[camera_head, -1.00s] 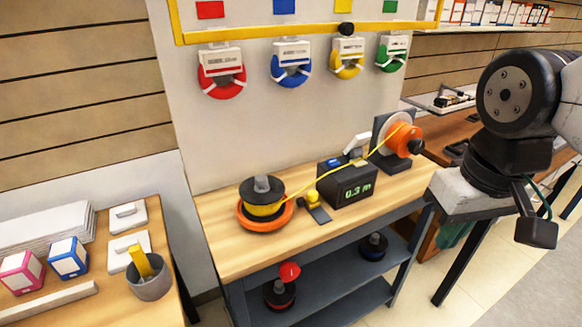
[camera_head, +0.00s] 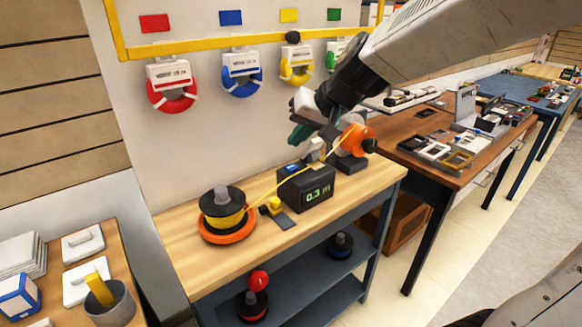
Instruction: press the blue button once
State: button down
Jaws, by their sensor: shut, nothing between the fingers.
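The blue button (camera_head: 292,169) is a small blue patch on the top left of a dark meter box (camera_head: 306,190) on the wooden bench. The box's green display reads 0.3 m. My gripper (camera_head: 297,138) comes in from the upper right and hangs above and behind the box, in front of the wall panel. Its fingers are small and dark teal, shut with nothing between them. They appear apart from the button; the exact gap cannot be told.
A spool of yellow cord (camera_head: 223,211) sits on the bench (camera_head: 180,258), its cord running through the meter to an orange winder (camera_head: 352,138). A yellow-handled tool (camera_head: 275,207) lies left of the box. Coloured coils (camera_head: 241,80) hang behind.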

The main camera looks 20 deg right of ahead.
jog(key=m+t, duration=0.2)
send_over(294, 168)
notch_tip(294, 168, down, 2)
jog(key=shift+h, duration=0.3)
jog(key=shift+s, duration=0.1)
jog(key=shift+f, duration=4.4)
jog(key=shift+f, duration=0.4)
jog(key=shift+f, duration=0.5)
jog(key=shift+r, duration=0.95)
